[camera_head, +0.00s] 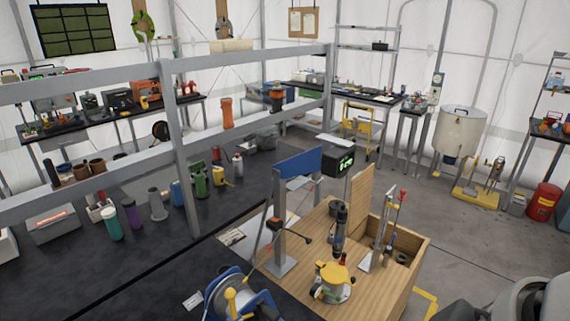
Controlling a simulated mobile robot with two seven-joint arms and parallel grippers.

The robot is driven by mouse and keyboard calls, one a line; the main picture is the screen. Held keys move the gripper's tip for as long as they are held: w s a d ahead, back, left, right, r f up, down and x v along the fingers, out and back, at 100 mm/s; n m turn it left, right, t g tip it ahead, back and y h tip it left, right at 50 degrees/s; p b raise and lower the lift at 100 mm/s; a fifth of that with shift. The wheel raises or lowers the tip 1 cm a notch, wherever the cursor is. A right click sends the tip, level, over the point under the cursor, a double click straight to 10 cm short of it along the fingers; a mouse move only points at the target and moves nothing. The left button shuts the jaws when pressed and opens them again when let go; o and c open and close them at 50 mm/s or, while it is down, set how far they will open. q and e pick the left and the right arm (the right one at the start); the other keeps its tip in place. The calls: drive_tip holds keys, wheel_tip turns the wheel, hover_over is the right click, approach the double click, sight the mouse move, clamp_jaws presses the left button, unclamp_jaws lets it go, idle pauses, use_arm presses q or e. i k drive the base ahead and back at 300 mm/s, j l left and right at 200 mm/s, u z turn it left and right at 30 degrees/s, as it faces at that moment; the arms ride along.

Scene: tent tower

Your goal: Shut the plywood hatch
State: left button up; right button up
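A plywood hatch (359,194) stands upright and open at the back of a wooden bench-like box. Beside it, to the right, an open plywood compartment (411,243) shows its inside, with round dark items in it. Thin upright rods with red tips stand in front of the hatch and compartment and partly cover them. Neither my left nor my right gripper can be seen. A grey rounded shape at the lower right corner may be part of my arm.
A yellow-based router-like tool (333,283) stands on the wooden top left of the compartment. A blue-framed reel (238,297) sits at the bottom. A grey post with a blue beam (299,162) and a green-lit display (338,162) rise behind.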

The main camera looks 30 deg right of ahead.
sight(361, 191)
drive_tip(key=i+l+z, duration=0.15)
drive_tip(key=z, duration=0.3)
drive_tip(key=i+l+z, duration=0.2)
drive_tip(key=z, duration=0.2)
drive_tip(key=i+l+z, duration=0.25)
drive_tip(key=z, duration=0.2)
drive_tip(key=i+z, duration=0.25)
drive_tip(key=z, duration=0.2)
drive_tip(key=i, duration=4.7)
drive_tip(key=i+u, duration=0.45)
drive_tip(key=i+l+u, duration=0.25)
drive_tip(key=u, duration=0.2)
drive_tip(key=i+l+u, duration=0.45)
drive_tip(key=u, duration=4.4)
